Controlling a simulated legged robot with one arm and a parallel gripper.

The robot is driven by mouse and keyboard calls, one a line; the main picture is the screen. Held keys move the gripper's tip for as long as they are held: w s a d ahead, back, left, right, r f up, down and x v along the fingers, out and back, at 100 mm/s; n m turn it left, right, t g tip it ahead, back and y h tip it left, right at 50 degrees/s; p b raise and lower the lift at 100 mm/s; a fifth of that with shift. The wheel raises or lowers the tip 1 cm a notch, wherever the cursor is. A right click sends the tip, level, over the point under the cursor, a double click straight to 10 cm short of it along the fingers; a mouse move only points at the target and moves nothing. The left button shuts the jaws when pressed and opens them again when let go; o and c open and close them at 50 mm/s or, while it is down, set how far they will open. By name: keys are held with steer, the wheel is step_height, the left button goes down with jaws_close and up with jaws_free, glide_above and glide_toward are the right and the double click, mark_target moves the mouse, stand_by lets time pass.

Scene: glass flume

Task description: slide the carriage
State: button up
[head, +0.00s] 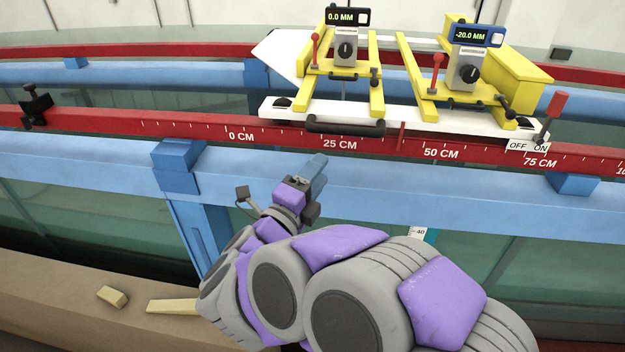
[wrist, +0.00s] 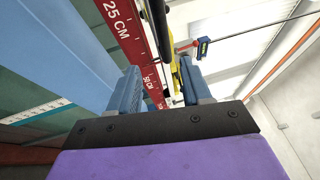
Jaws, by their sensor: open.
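The carriage (head: 460,121) is a white plate with yellow frames, sitting on the red rail with a printed centimetre scale. A black handle (head: 345,128) is on its front edge, above the 25 CM mark. A red pointer (head: 401,136) on it stands between 25 CM and 50 CM. A red-handled lever (head: 553,112) is at its right end by an OFF/ON label. My gripper (head: 314,172) is open and empty, below and left of the handle, in front of the blue beam. In the wrist view the blue fingers (wrist: 160,88) are apart, with yellow carriage parts beyond them.
The red rail (head: 190,125) runs left to right above a blue beam (head: 100,155). A black clamp (head: 37,105) sits on the rail at the far left. The rail between clamp and carriage looks clear. Wooden blocks (head: 112,297) lie on the ledge below.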

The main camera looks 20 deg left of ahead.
steer(key=shift+s+a+f, duration=0.15)
steer(key=shift+s, duration=0.4)
steer(key=shift+s+a+b, duration=0.25)
steer(key=shift+a+b, duration=0.4)
steer(key=shift+b, duration=0.6)
steer(key=p+x, duration=0.2)
steer(key=x, duration=1.5)
steer(key=shift+w, duration=0.2)
steer(key=shift+r, duration=0.25)
jaws_close()
